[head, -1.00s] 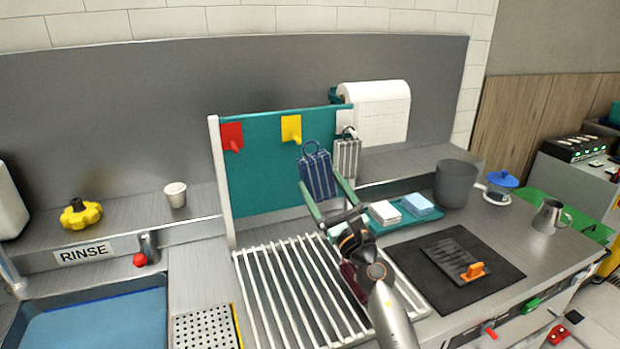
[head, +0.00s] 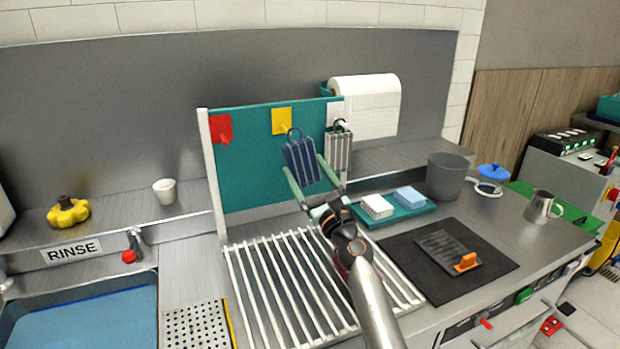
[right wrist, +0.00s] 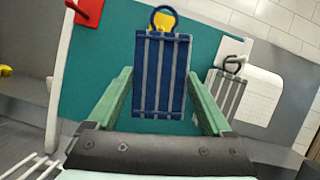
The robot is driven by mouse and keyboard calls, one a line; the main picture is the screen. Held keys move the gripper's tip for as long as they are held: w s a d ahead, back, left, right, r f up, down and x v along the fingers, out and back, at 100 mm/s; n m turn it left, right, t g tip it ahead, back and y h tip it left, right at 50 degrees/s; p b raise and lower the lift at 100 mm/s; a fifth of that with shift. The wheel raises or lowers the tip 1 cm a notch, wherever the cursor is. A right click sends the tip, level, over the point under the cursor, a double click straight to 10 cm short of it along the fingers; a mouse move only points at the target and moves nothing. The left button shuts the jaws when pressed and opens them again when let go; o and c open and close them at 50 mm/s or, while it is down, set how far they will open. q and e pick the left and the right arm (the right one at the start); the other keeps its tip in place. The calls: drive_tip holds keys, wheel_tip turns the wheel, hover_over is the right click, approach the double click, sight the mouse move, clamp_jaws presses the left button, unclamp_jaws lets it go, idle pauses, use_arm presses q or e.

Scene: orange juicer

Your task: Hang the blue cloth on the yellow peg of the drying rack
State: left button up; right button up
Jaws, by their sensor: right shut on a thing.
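The blue striped cloth (head: 299,164) has a dark loop at its top and is held upright by my right gripper (head: 304,164). In the right wrist view, the green fingers (right wrist: 160,76) close on the cloth's (right wrist: 160,90) two sides. The yellow peg (head: 281,120) is on the teal board of the drying rack (head: 246,180), just above and left of the cloth. In the right wrist view, the loop overlaps the yellow peg (right wrist: 164,31); I cannot tell whether it is around the peg or in front of it. My left gripper is out of view.
A red peg (head: 222,128) is on the board's left. A grey striped cloth (head: 339,152) hangs at the board's right end, near a paper roll (head: 365,105). A white slatted grid (head: 290,285) lies below. A teal tray (head: 400,215) with two sponge-like blocks is to the right.

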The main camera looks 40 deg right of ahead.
drive_tip(key=w+d+b, duration=0.1)
drive_tip(key=w+b, duration=0.3)
drive_tip(key=w, duration=0.2)
drive_tip(key=shift+d+f, duration=0.2)
drive_tip(key=shift+f, duration=0.25)
idle(0.7)
drive_tip(key=o, duration=1)
drive_tip(key=shift+s+f, duration=0.1)
drive_tip(key=shift+s, duration=0.05)
drive_tip(key=v, duration=1.2)
drive_tip(key=shift+s, duration=0.15)
